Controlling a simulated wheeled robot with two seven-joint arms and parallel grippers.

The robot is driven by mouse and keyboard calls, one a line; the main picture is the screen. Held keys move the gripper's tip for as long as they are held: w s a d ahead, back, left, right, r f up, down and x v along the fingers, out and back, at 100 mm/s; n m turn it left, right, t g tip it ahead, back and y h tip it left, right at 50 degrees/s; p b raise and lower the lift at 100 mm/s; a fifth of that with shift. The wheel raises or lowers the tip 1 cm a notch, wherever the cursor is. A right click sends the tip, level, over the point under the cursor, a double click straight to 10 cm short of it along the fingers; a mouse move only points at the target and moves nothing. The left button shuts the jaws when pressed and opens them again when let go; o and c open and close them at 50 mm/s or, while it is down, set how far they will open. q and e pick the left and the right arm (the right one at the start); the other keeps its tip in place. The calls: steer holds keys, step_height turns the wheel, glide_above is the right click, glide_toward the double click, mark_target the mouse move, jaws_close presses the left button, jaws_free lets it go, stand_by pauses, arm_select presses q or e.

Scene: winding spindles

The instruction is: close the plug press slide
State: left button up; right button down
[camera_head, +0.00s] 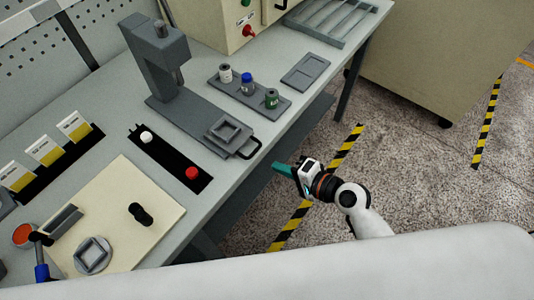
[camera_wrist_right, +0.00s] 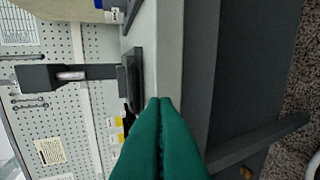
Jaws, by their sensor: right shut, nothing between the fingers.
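The plug press (camera_head: 158,60) is a grey upright press on a long base on the workbench. Its slide (camera_head: 229,121), a plate with a square recess, sits at the front end of the base, with a black loop handle (camera_head: 250,149) toward the bench's front edge. My right gripper (camera_head: 280,168) has teal fingers, shut and empty, just off the front edge, apart from the handle. In the right wrist view the shut fingers (camera_wrist_right: 159,103) point along the bench edge, and the press (camera_wrist_right: 50,76) shows sideways at the left. My left gripper is out of view.
A black strip with a white button and a red button (camera_head: 192,173) lies beside the press. A rack with several small bottles (camera_head: 249,88) and a grey tray (camera_head: 305,71) stand on the other side. A beige board (camera_head: 120,222) carries small parts. The floor before the bench is open.

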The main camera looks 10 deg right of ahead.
mark_target(255, 151)
steer(key=shift+w+a+r+p, duration=0.2)
steer(key=shift+w+a+p, duration=0.6)
steer(key=shift+w+a, duration=0.95)
steer(key=shift+w+a+r+p, duration=0.1)
steer(key=shift+w+a+p, duration=0.2)
steer(key=shift+w+a, duration=1.05)
steer(key=shift+w, duration=0.05)
steer(key=shift+s, duration=0.1)
steer(key=shift+d, duration=0.1)
